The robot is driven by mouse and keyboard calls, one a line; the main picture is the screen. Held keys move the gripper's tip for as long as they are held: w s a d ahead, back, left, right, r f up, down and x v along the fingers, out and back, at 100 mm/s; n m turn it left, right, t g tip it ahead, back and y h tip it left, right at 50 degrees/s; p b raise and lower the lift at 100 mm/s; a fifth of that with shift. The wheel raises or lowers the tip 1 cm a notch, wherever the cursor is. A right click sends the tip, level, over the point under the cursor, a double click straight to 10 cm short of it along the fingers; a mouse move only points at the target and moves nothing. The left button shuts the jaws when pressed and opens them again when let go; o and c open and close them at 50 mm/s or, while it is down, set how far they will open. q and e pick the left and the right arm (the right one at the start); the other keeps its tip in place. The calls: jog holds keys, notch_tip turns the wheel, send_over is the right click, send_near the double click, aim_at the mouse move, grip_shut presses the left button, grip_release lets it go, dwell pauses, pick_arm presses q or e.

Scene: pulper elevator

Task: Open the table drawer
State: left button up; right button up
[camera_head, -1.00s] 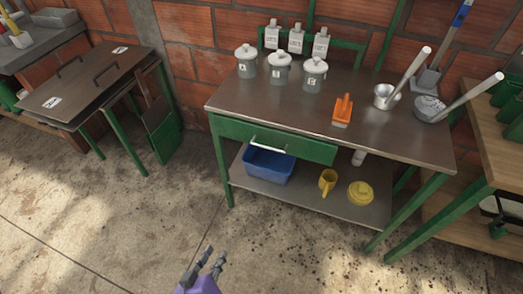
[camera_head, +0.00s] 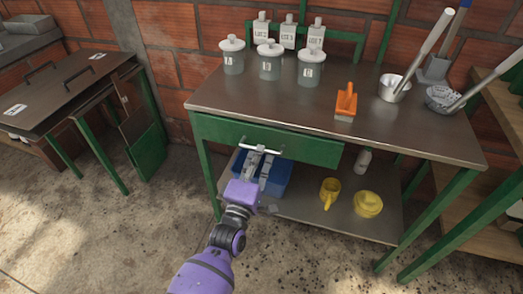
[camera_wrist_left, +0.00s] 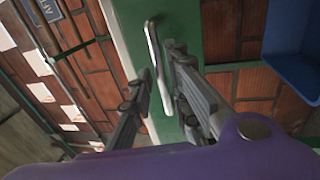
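The table (camera_head: 330,112) has a dark metal top and green legs. Its green drawer front (camera_head: 305,148) sits under the top at the left and looks closed. A pale metal bar handle (camera_head: 243,147) is on the drawer front; in the wrist view the handle (camera_wrist_left: 154,50) runs between my fingertips. My left gripper (camera_head: 257,158), with a purple body and grey fingers, is at the handle from the front. In the wrist view its fingers (camera_wrist_left: 160,72) are apart, one on each side of the handle, and I cannot tell whether they touch it. My right gripper is not in view.
A blue bin (camera_head: 279,178), a yellow mug (camera_head: 329,190) and a yellow lidded item (camera_head: 368,204) are on the lower shelf. Several jars and bottles, an orange scoop (camera_head: 346,103) and metal pots stand on top. The concrete floor in front is open.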

pick_arm(q)
jog(key=shift+x, duration=1.35)
grip_shut()
